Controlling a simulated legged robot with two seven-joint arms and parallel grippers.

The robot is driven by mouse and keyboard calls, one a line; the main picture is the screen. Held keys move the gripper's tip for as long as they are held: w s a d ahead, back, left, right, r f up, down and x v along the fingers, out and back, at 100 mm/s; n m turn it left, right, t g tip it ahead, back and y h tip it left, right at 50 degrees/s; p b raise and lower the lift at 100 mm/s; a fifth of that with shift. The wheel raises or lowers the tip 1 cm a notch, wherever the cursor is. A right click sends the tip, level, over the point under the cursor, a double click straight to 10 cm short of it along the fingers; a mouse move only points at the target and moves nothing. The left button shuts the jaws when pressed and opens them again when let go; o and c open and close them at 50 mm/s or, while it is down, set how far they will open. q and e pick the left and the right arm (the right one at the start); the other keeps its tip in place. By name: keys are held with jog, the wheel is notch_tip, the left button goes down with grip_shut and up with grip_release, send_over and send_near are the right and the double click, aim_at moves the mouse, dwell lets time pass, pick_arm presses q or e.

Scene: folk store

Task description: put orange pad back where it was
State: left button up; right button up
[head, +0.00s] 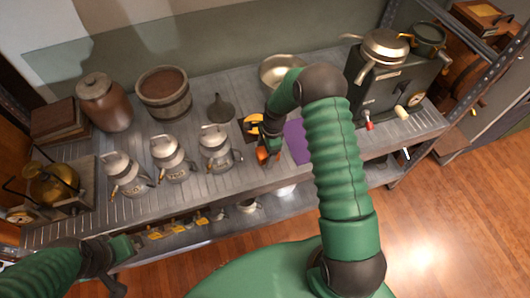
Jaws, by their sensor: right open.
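A small orange-yellow piece (253,122), which may be the orange pad, shows on the grey metal shelf top (222,185) over a dark patch, just left of my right forearm. My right gripper (265,155) is low over the shelf top near its front edge, with orange-red at its tips. It is open; I cannot tell whether a pad is between its fingers. A purple pad (297,141) lies flat just right of it, partly hidden by my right arm. My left gripper (127,246) is at lower left, in front of the shelf, away from the pads.
Several metal pots (172,158) stand left of my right gripper. A dark funnel (220,108), a wooden bucket (164,92) and a metal bowl (280,72) stand behind. A dark stove (390,90) with a pan stands at right. Yellow-marked items (177,226) sit on a lower shelf.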

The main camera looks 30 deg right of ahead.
notch_tip(320, 180, up, 12)
jog(key=d, duration=0.1)
jog(key=s+a+r+n+t+h, duration=0.1)
jog(key=s+a+r+n, duration=0.2)
jog(key=s+a+n, duration=0.2)
jog(key=s+a+r+n+t, duration=0.1)
jog(key=s+a+r+n, duration=0.2)
jog(key=s+a+n, duration=0.3)
jog(key=s+n, duration=0.5)
jog(key=n, duration=0.4)
jog(key=shift+a+r+n+h, duration=0.2)
jog(key=shift+r+n+h, duration=0.15)
jog(key=shift+n+h, duration=0.05)
jog(key=shift+s+a, duration=0.1)
jog(key=shift+a, duration=0.25)
jog(key=shift+d, duration=0.2)
